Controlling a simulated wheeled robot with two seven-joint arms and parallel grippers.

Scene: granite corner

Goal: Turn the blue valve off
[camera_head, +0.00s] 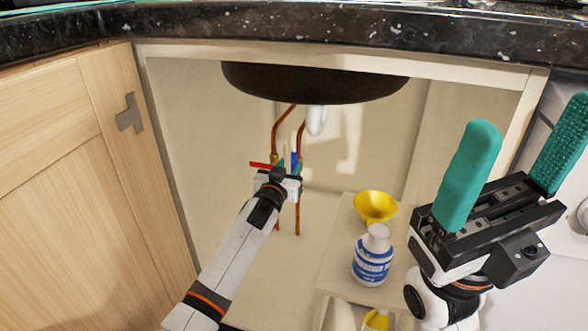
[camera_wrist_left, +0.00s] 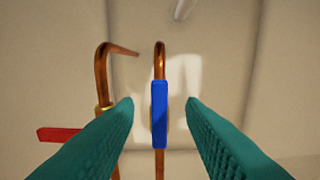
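The blue valve handle (camera_wrist_left: 159,114) stands upright, in line with its copper pipe (camera_wrist_left: 159,60), in the left wrist view. My left gripper (camera_wrist_left: 160,104) is open, with one teal finger on each side of the handle and gaps between. In the head view the blue handle (camera_head: 294,160) shows just beyond my left gripper (camera_head: 288,167), partly hidden by it. My right gripper (camera_head: 530,114) is open and empty at the right, raised in front of the cabinet.
A red valve handle (camera_head: 261,164) points sideways on the neighbouring pipe, close left of my left gripper; it also shows in the wrist view (camera_wrist_left: 60,134). The dark sink (camera_head: 310,82) hangs above.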

